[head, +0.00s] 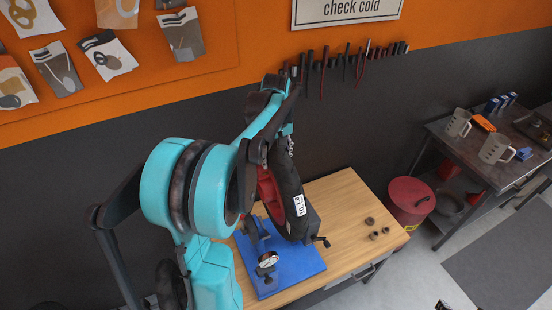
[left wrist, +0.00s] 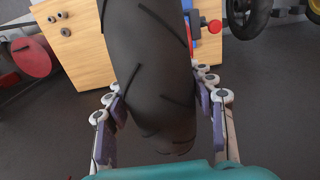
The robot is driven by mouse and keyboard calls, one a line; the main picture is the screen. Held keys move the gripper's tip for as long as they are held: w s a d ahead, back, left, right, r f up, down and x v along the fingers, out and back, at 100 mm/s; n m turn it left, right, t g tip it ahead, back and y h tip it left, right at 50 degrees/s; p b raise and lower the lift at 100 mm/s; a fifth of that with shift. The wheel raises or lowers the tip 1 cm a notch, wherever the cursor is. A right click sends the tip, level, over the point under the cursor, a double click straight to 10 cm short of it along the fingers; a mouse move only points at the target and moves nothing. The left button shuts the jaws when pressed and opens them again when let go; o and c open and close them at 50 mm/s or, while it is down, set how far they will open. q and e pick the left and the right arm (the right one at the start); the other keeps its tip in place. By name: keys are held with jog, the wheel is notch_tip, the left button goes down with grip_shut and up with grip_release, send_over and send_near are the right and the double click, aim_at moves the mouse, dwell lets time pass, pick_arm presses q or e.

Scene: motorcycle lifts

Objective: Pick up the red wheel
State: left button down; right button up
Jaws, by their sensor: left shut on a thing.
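The red wheel has a red rim and a thick black tyre (head: 291,195) with a white label. In the head view it stands upright over a blue base plate (head: 308,262) on the wooden bench. My left gripper (head: 284,148) comes down on the top of the tyre, its fingers partly hidden by my arm. In the left wrist view the tyre (left wrist: 148,60) fills the middle, and my left gripper (left wrist: 163,100) is shut on it with fingers on both sides. I cannot tell whether the wheel rests on the stand or hangs clear. My right gripper is not in view.
The bench (head: 345,200) carries a dial gauge (head: 267,259) and a few small dark parts (head: 373,229). A red drum (head: 409,198) stands right of it. A metal table (head: 510,165) with jugs stands at far right. The wall with hanging tools (head: 345,65) rises behind.

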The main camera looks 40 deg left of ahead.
pick_arm(q)
jog(key=shift+r+p, duration=3.15)
jog(key=shift+r, duration=1.9)
